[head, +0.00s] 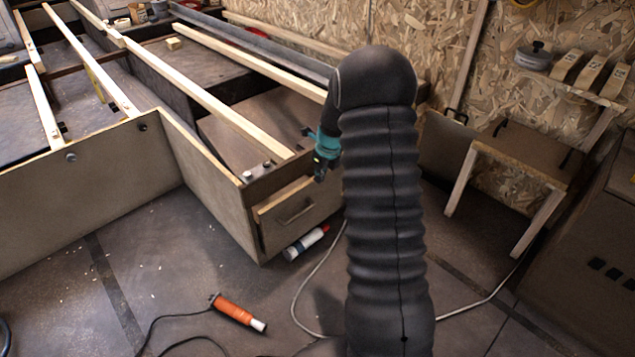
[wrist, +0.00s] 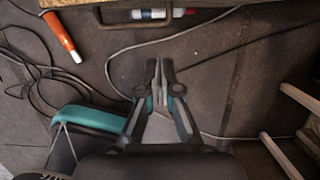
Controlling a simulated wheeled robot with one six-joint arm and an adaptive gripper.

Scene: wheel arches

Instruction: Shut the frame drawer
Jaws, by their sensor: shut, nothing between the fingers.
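The frame drawer (head: 275,226) is in the end of the wooden frame, with a pale wood top edge and a dark bar handle (head: 296,211). Its front seems to stand out a little from the frame; how far is hard to judge. In the wrist view the drawer's pale edge (wrist: 60,3) and handle (wrist: 125,23) show at the top. My gripper (wrist: 158,66) is shut and empty, below the handle in that picture and apart from it. In the head view my teal-marked gripper (head: 321,172) is near the drawer's right end, partly hidden by my dark arm.
A white and red tube (head: 306,243) lies on the floor under the drawer. An orange tool (head: 238,310) with a black cord lies in front, and a pale cable crosses the floor. A wooden stand (head: 520,175) is at the right. Long wood strips lie across the frame.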

